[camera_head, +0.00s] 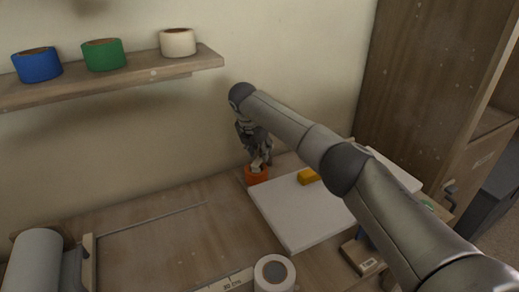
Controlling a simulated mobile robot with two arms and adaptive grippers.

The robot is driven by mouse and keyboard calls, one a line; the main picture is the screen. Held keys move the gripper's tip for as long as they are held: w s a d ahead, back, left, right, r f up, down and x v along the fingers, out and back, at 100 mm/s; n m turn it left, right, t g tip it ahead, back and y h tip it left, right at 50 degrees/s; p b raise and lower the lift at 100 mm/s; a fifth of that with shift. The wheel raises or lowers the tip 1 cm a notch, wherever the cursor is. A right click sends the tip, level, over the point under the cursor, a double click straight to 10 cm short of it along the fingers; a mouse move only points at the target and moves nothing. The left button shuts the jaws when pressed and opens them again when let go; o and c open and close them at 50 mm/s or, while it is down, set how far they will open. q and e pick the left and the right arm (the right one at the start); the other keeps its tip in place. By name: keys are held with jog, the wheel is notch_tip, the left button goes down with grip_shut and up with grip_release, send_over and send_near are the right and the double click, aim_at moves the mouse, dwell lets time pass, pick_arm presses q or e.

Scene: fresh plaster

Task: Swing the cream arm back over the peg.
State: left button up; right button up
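My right gripper (257,161) points down at the back of the worktop, with its fingertips at the top of an orange roll (257,177). Its fingers are small and dark here, and I cannot tell whether they are open or shut, or touch the roll. A small pale piece shows between the fingertips and the roll; I cannot tell what it is. I cannot make out a cream arm or a peg for certain; my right arm hides part of the worktop on the right. My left gripper is out of view.
A white board (290,225) with a yellow block (308,176) lies on the worktop. A white roll (274,273) stands in front, a large grey-white roll (35,262) at left. The wall shelf (120,80) holds blue, green and cream rolls. The left-middle worktop is clear.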

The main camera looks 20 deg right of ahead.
jog(key=v, duration=0.7)
jog(key=shift+r, duration=0.15)
dwell(0.3)
